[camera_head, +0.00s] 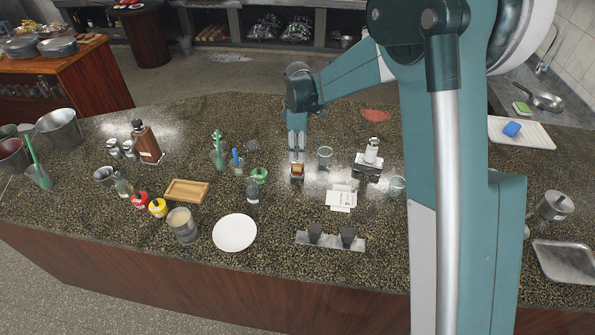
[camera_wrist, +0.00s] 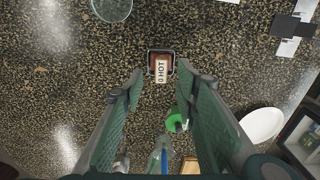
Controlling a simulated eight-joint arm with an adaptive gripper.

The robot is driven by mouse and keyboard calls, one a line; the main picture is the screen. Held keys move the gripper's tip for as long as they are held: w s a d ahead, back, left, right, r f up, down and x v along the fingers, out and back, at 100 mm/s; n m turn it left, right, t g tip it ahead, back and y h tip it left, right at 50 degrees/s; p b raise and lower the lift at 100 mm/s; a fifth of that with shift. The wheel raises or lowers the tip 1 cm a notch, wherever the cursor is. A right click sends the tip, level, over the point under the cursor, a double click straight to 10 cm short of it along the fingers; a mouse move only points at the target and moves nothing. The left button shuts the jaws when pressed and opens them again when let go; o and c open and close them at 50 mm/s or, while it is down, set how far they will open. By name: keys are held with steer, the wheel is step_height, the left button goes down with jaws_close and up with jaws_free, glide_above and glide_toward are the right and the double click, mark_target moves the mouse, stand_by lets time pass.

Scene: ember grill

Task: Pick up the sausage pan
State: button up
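Nothing is held. Whether the fingertips reach down to the pan's sides is unclear.
A clear glass (camera_head: 325,155) stands close right of the pan, a green-topped item (camera_head: 259,175) close left. White cards (camera_head: 341,197) lie to the right front. A white plate (camera_head: 234,232), a wooden tray (camera_head: 186,190) and a metal holder (camera_head: 330,240) stand nearer the front edge.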

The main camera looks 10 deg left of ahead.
mark_target(297, 165)
steer(key=shift+f, duration=1.3)
steer(key=shift+s+a+f+p, duration=0.1)
steer(key=shift+f+p, duration=0.2)
steer(key=shift+f, duration=2.3)
steer(key=shift+c, duration=0.3)
jaws_close()
